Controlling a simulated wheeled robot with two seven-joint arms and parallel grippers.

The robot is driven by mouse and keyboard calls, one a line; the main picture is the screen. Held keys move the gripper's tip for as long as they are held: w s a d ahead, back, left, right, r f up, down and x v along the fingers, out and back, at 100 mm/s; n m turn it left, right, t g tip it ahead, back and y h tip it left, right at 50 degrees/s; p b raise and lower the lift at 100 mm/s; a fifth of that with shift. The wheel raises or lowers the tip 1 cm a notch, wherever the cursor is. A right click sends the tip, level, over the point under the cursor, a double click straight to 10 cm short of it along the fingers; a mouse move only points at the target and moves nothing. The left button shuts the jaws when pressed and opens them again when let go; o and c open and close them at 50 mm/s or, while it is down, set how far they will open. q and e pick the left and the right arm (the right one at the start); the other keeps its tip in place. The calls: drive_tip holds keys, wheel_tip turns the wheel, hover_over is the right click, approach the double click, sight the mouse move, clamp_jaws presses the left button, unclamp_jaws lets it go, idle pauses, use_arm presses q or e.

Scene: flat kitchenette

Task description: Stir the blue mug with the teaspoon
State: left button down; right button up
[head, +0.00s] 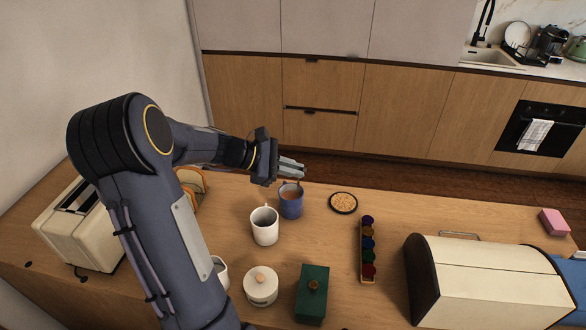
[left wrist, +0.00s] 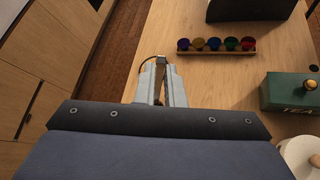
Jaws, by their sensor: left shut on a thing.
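The blue mug (head: 291,203) stands upright on the wooden table with brown liquid inside. My left gripper (head: 300,168) is just above and behind its rim, fingers pointing right. In the left wrist view the two grey fingers (left wrist: 161,82) are close together, with a thin sliver between their tips. That sliver is the only sign of the teaspoon; its bowl is hidden, and I cannot tell whether it reaches into the mug. The blue mug does not show in the left wrist view. My right gripper is not in view.
A white mug (head: 265,228) stands close in front of the blue mug. A dark-rimmed dish (head: 343,203) lies to its right, then a row of coloured pods (head: 368,250). A green tea box (head: 312,294), white lidded pot (head: 260,288), bread bin (head: 490,282) and toaster (head: 85,232) stand around.

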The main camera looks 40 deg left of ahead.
use_arm(q)
wheel_tip(320, 180, up, 5)
drive_tip(key=shift+f+p, duration=0.1)
drive_tip(key=shift+p, duration=0.65)
